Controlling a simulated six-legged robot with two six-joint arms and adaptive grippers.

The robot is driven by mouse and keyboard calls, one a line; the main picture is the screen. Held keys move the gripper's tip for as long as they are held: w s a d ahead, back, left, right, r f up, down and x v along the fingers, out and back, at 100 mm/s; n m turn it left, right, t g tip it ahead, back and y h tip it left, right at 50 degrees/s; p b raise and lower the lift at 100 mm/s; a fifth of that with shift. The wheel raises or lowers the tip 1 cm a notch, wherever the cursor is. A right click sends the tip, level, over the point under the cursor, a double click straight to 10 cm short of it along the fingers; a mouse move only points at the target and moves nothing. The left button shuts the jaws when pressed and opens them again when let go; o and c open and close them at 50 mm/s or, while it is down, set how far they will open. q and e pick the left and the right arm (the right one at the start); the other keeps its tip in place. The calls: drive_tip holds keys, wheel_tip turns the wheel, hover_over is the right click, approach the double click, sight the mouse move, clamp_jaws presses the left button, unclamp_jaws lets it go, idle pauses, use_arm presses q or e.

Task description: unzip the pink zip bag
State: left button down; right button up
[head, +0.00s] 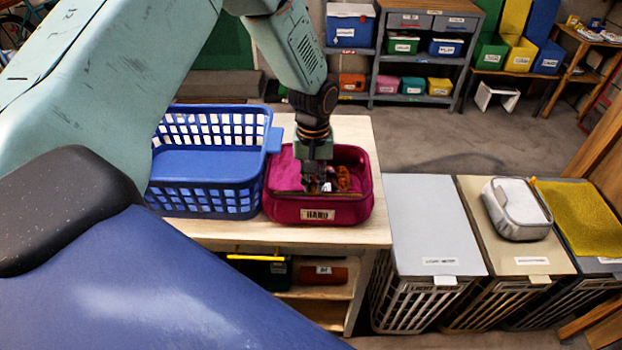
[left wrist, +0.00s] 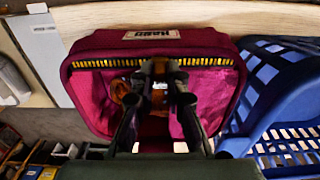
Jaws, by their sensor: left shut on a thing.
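The pink zip bag (head: 342,212) stands upright on the wooden table, with a label on its front. It shows from above in the left wrist view (left wrist: 88,100), where a yellow toothed zip track (left wrist: 108,63) runs along the label-side rim. Its top shows an opening, with orange-brown contents (head: 344,178) inside. My left gripper (head: 318,187) points down at the bag's top. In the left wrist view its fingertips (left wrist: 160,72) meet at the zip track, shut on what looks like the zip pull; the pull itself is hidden. My right gripper is not in view.
A blue basket (head: 205,197) stands on the wooden table (head: 290,233) close to the bag's left. Lidded hampers (head: 430,225) stand to the right, one with a grey pouch (head: 517,209) on top. Shelves (head: 415,62) with boxes stand behind, across open floor.

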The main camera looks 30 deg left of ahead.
sight(315, 183)
use_arm(q)
drive_tip(key=shift+w+d, duration=0.15)
drive_tip(key=shift+d, duration=0.15)
drive_tip(key=shift+a, duration=0.15)
idle(0.5)
drive_tip(key=c, duration=1.3)
unclamp_jaws()
drive_tip(key=shift+r, duration=0.15)
wheel_tip(315, 183, up, 12)
drive_tip(key=shift+f, duration=0.15)
drive_tip(key=shift+f, duration=0.1)
